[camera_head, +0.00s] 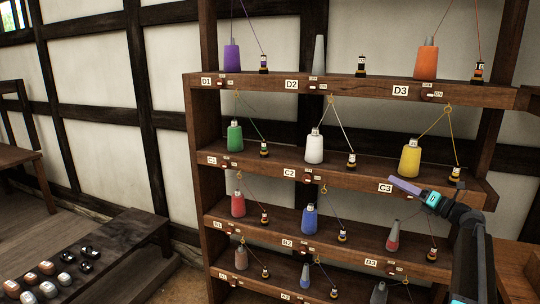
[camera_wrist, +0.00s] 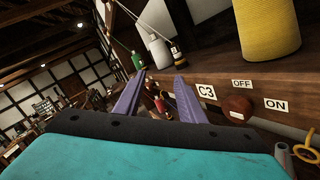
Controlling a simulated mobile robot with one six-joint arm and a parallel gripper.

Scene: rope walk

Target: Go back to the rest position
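My gripper (camera_head: 406,187) is in front of the shelf edge by the C3 label (camera_head: 385,188), at the right of the rack in the head view. In the wrist view my gripper (camera_wrist: 157,98) shows two purple fingers spread apart with nothing between them. The yellow spool (camera_head: 410,157) stands on the shelf just above it. In the wrist view the C3 switch (camera_wrist: 237,106) is right of the fingers, between the C3 and OFF/ON labels. Whether the fingers touch the shelf cannot be told.
The wooden rack (camera_head: 195,130) holds several spools, including white (camera_head: 315,150), green (camera_head: 235,138) and orange (camera_head: 426,64), with threads running to small bobbins. A dark bench (camera_head: 125,240) with several small parts stands at the lower left. Open floor (camera_head: 180,285) lies between bench and rack.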

